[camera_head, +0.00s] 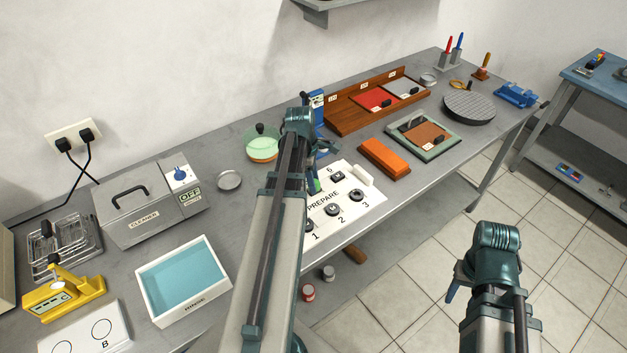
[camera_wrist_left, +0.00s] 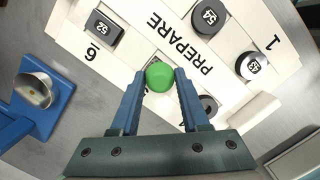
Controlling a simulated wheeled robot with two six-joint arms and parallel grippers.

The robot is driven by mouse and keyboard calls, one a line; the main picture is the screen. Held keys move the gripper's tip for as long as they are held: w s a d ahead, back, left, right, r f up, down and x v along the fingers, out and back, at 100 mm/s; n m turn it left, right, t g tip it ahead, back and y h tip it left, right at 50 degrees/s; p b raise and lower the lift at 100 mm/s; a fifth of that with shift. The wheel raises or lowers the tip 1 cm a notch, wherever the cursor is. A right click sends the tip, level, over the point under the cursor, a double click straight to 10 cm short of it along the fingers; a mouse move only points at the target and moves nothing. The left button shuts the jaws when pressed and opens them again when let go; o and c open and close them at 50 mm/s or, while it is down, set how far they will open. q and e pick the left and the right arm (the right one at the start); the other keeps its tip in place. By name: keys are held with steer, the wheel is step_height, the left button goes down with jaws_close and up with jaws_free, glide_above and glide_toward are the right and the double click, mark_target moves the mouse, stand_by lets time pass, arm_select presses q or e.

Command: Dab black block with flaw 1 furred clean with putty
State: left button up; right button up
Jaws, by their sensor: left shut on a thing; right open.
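My left gripper (camera_head: 315,177) is shut on a green lump of putty (camera_wrist_left: 159,77), held between its blue fingertips over the white PREPARE board (camera_wrist_left: 150,50). On the board, a square black block marked 52 (camera_wrist_left: 104,27) sits by the number 6. A round black block marked 54 (camera_wrist_left: 208,17) and a black block marked 53 (camera_wrist_left: 251,65) sit by other numbers. Another dark piece (camera_wrist_left: 208,104) is partly hidden behind a finger. I cannot make out which block bears furred flaw 1. My right gripper (camera_head: 453,291) is open and empty, off the table's front edge.
A white bar (camera_head: 362,175) lies on the board's edge. An orange brick (camera_head: 384,159) and a green-framed tray (camera_head: 449,146) lie right of it. A blue stand (camera_wrist_left: 35,110) is close by my left gripper.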

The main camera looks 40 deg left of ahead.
arm_select(q)
step_height(320, 180, up, 7)
steer(key=p, duration=0.7)
stand_by(0.4)
steer(key=shift+f, duration=0.15)
stand_by(0.4)
step_height(320, 180, down, 6)
steer(key=b, duration=0.6)
steer(key=shift+f+b, duration=0.4)
steer(key=shift+b, duration=0.1)
stand_by(2.1)
step_height(320, 180, up, 7)
steer(key=p, duration=0.7)
